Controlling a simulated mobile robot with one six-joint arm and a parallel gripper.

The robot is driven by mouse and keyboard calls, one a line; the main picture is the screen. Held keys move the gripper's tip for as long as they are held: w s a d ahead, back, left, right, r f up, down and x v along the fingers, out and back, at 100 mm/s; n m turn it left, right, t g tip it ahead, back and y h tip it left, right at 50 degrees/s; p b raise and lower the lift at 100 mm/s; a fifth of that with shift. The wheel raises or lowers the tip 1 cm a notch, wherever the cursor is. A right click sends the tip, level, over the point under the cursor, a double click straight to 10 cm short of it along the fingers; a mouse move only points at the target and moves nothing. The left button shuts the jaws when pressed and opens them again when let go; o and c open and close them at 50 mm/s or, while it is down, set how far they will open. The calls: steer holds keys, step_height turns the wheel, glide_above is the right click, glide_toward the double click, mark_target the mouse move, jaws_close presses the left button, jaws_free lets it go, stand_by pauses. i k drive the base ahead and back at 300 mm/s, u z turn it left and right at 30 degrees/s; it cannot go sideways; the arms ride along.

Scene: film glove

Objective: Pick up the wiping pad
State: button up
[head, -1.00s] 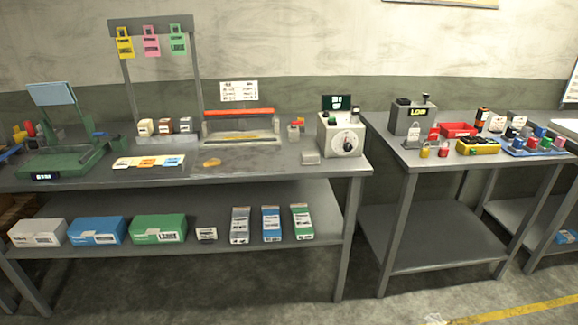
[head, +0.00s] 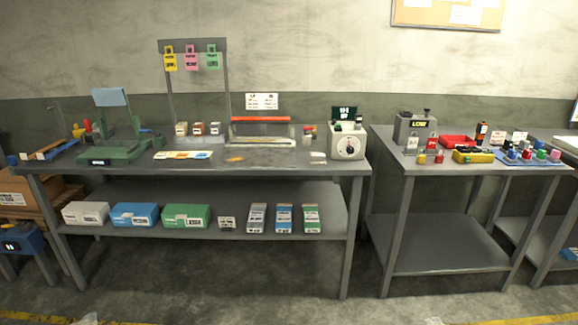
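I cannot tell for certain which thing is the wiping pad. A small pale grey block (head: 318,157) lies flat on the left workbench (head: 120,168), just left of the white box with a round dial (head: 347,141); it may be the pad. A small orange-yellow piece (head: 235,159) lies near the middle of the same bench top. My gripper is not in view.
The bench also bears a green press (head: 120,150), a sealer with a red bar (head: 261,119) and a tag rack (head: 196,41). Boxes line its lower shelf (head: 190,238). A second bench (head: 420,163) stands right, across a narrow gap. The floor in front is mostly clear.

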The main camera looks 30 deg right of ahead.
mark_target(315, 158)
steer(key=u, duration=0.25)
steer(key=k, duration=0.7)
steer(key=u, duration=0.65)
steer(key=i, duration=1.5)
steer(key=z, duration=0.45)
steer(key=i, duration=0.7)
steer(key=z, duration=0.95)
steer(key=i, duration=0.65)
steer(key=z, duration=0.25)
